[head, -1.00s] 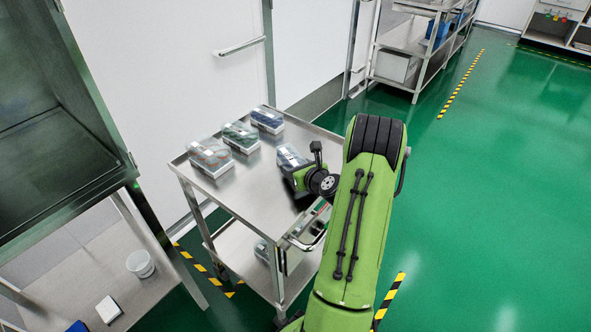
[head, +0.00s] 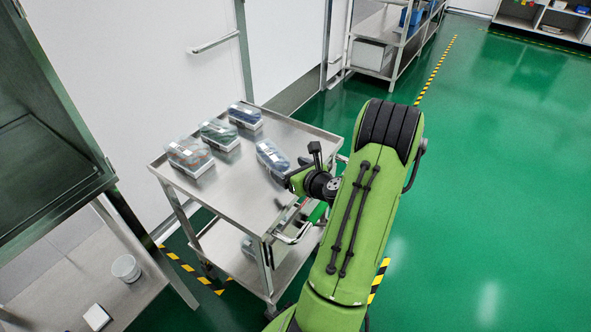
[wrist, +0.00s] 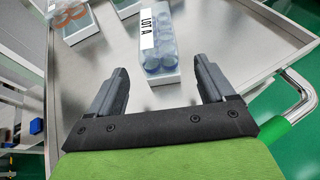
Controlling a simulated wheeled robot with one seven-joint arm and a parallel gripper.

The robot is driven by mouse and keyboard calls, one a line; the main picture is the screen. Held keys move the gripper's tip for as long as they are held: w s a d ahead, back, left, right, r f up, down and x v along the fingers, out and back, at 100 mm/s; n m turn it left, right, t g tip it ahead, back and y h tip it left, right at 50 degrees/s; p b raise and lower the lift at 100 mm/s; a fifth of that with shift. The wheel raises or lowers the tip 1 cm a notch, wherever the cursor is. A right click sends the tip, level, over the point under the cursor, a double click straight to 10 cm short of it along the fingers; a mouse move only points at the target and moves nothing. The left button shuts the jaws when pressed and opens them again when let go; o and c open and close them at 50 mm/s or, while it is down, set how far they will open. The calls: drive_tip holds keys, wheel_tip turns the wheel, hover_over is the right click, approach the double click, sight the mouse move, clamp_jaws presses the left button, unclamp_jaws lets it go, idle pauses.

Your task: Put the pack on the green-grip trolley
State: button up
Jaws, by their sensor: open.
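The trolley (head: 226,202) is a steel cart with a flat top and a lower shelf. Its handle carries a green grip (wrist: 273,131), seen in the wrist view. A clear pack with blue-capped contents, a white base and a "LOT A" label (wrist: 157,45) rests on the trolley top; it also shows in the head view (head: 271,155). My gripper (wrist: 160,76) is open just behind this pack, fingers either side of its near end, with visible gaps. In the head view my gripper (head: 287,181) is low over the trolley's right side.
Three other packs, with red (head: 189,155), green (head: 220,132) and blue (head: 245,114) contents, stand along the trolley's far-left side. Another pack (head: 248,246) is on the lower shelf. A steel cabinet (head: 50,150) stands left; open green floor (head: 490,170) lies right.

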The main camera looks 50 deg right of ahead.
drive_tip(key=v, duration=0.3)
drive_tip(key=shift+s+a+r, duration=0.1)
drive_tip(key=shift+s, duration=0.1)
drive_tip(key=w+a+r+n+g+y, duration=0.2)
drive_tip(key=a+r+n+y, duration=0.1)
drive_tip(key=a+n, duration=0.85)
drive_tip(key=w+a+r+n+g+y, duration=0.3)
drive_tip(key=a+n+y, duration=0.1)
drive_tip(key=a+n, duration=0.75)
drive_tip(key=s+a+r+n+g+h, duration=0.1)
drive_tip(key=s+a+r+n, duration=0.3)
drive_tip(key=s+n, duration=0.4)
drive_tip(key=s+a+r+n+g+h, duration=0.1)
drive_tip(key=s+a+r+n, duration=0.2)
drive_tip(key=s+n, duration=0.5)
drive_tip(key=shift+s+a+r+n+h, duration=0.2)
drive_tip(key=shift+a+r+n+h, duration=0.15)
drive_tip(key=shift+a, duration=0.4)
